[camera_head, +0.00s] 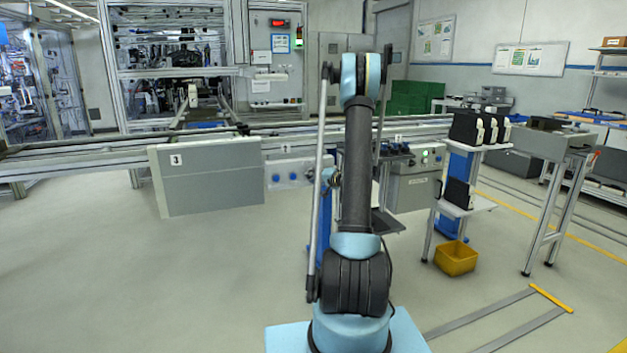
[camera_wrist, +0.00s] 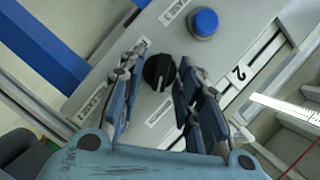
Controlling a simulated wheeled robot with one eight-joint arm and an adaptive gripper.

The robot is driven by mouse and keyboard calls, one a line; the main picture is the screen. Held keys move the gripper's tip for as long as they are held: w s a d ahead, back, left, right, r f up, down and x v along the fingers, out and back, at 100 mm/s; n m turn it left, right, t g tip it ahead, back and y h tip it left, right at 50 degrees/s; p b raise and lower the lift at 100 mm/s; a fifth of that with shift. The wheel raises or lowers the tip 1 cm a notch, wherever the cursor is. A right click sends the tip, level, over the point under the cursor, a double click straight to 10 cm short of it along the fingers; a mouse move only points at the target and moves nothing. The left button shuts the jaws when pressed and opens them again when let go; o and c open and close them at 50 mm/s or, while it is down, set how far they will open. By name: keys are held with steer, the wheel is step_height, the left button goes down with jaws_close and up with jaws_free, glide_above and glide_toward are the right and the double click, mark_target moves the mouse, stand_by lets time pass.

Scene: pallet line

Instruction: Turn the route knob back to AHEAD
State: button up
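The route knob (camera_wrist: 159,71) is black and round with a raised ridge, on a grey panel (camera_wrist: 112,68) in the wrist view. My gripper (camera_wrist: 156,98) is open, with one finger on each side of the knob. A gap shows between the knob and the fingers, and I cannot tell how far above the panel the fingertips are. In the head view my arm largely hides the gripper and I cannot make out the knob.
A blue push button (camera_wrist: 203,22) sits above the knob, and a plate marked 2 (camera_wrist: 240,73) is to its right. In the head view, a large grey panel marked 3 (camera_head: 212,178) hangs left of my arm. A white stand (camera_head: 470,205) with black boxes and a yellow bin (camera_head: 456,258) are at right.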

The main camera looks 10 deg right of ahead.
jaws_close()
steer(key=n+h, duration=0.1)
steer(key=n, duration=0.1)
steer(key=n+h, duration=0.2)
steer(key=n, duration=0.1)
steer(key=n+h, duration=0.2)
steer(key=n, duration=0.1)
steer(key=shift+s+a+r+g, duration=0.15)
steer(key=shift+a+r+g, duration=0.15)
steer(key=shift+a, duration=0.1)
stand_by(0.5)
steer(key=shift+h, duration=0.3)
jaws_free()
